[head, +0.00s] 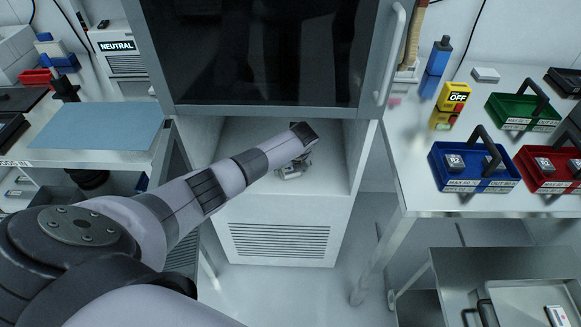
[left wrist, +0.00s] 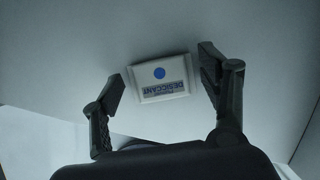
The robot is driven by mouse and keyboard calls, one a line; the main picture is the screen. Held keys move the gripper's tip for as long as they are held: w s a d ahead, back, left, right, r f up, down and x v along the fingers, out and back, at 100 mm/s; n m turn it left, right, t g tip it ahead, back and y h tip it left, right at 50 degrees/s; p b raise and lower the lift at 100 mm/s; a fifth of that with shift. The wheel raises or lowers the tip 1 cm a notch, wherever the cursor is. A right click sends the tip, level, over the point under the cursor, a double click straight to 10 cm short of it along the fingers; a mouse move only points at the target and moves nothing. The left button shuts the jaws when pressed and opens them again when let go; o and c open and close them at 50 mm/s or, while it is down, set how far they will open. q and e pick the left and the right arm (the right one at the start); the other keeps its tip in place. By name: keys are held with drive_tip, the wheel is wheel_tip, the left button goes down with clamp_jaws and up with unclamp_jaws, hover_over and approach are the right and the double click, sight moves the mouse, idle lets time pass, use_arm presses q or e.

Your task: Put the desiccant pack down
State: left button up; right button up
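The desiccant pack (left wrist: 160,78) is a small white block with a blue dot and the printed word DESICCANT. It appears to lie on a plain grey surface in the left wrist view. My left gripper (left wrist: 163,82) is open, with one finger on each side of the pack and a visible gap on both sides. In the head view my left gripper (head: 297,165) is low over the pale shelf (head: 240,150) below the dark-windowed cabinet. My forearm partly hides it, and I cannot make out the pack clearly there. My right gripper is not in view.
The cabinet's dark window (head: 265,55) stands directly above the shelf. A right-hand table (head: 420,185) carries a blue bin (head: 440,180), a red bin, a green bin and a yellow OFF box (head: 453,96). A left-hand bench holds a blue mat (head: 95,125). Shelf space beside the gripper is clear.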

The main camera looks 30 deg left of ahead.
sight(292, 172)
use_arm(q)
drive_tip(key=shift+o, duration=0.8)
drive_tip(key=p+v, duration=0.3)
drive_tip(key=p, duration=0.1)
drive_tip(key=shift+r, duration=0.45)
drive_tip(key=s+d+p, duration=0.1)
drive_tip(key=d, duration=0.1)
drive_tip(key=s+d+p, duration=0.2)
drive_tip(key=shift+s+d+p, duration=0.15)
drive_tip(key=shift+d+p, duration=0.05)
drive_tip(key=shift+p, duration=0.1)
drive_tip(key=s+d, duration=0.1)
drive_tip(key=s+d+p, duration=0.1)
drive_tip(key=d, duration=0.1)
drive_tip(key=s+d, duration=0.1)
drive_tip(key=d, duration=0.1)
drive_tip(key=shift+s+d+f, duration=0.15)
drive_tip(key=shift+s+f, duration=0.2)
drive_tip(key=shift+s, duration=0.05)
